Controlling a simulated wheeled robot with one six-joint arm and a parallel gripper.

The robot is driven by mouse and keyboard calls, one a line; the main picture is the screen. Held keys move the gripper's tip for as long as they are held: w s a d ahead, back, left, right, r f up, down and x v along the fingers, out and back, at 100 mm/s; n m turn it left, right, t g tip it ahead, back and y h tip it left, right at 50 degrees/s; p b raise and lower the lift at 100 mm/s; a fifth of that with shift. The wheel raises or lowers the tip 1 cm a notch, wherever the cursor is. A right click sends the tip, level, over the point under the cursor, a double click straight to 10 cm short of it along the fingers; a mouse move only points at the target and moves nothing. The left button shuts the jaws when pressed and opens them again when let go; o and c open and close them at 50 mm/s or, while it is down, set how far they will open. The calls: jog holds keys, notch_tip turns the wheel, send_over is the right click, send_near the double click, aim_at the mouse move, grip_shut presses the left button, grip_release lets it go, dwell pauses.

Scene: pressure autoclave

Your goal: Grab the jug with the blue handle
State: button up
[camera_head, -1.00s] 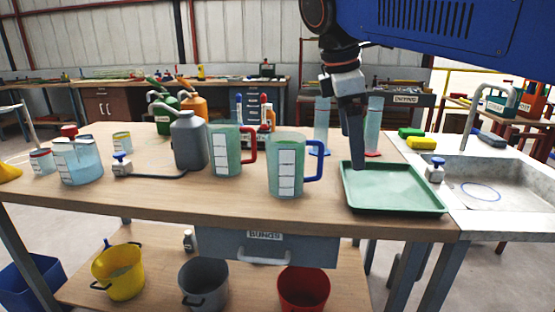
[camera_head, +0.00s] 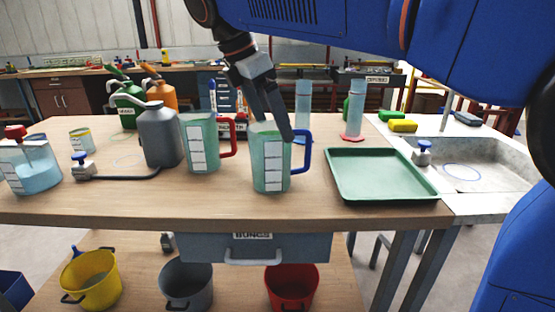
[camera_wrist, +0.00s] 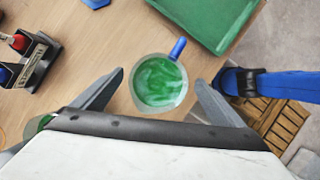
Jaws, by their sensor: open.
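The jug with the blue handle (camera_head: 271,163) stands upright on the wooden bench, its handle toward the right in the head view. In the wrist view I look down into this jug (camera_wrist: 159,84), which has a green inside and lies between and ahead of my fingers. My gripper (camera_wrist: 160,88) is open and empty, one finger on each side of the picture. In the head view my gripper (camera_head: 274,122) is over and partly in front of the jug's top. I cannot tell if a finger touches the rim.
A similar jug with a red handle (camera_head: 201,143) stands close on the left, beside a grey can (camera_head: 161,137). A green tray (camera_head: 385,196) lies to the right. Two tall clear cylinders (camera_head: 303,107) stand behind. The sink (camera_head: 478,168) is at far right.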

aim_at(283, 153)
jog(key=x, duration=0.5)
jog(key=shift+a+x, duration=0.15)
jog(key=shift+x, duration=1.1)
jog(key=shift+a+x, duration=0.1)
jog(key=shift+x, duration=1.2)
jog(key=shift+f, duration=0.1)
jog(key=shift+c, duration=0.4)
jog(key=c, duration=1.1)
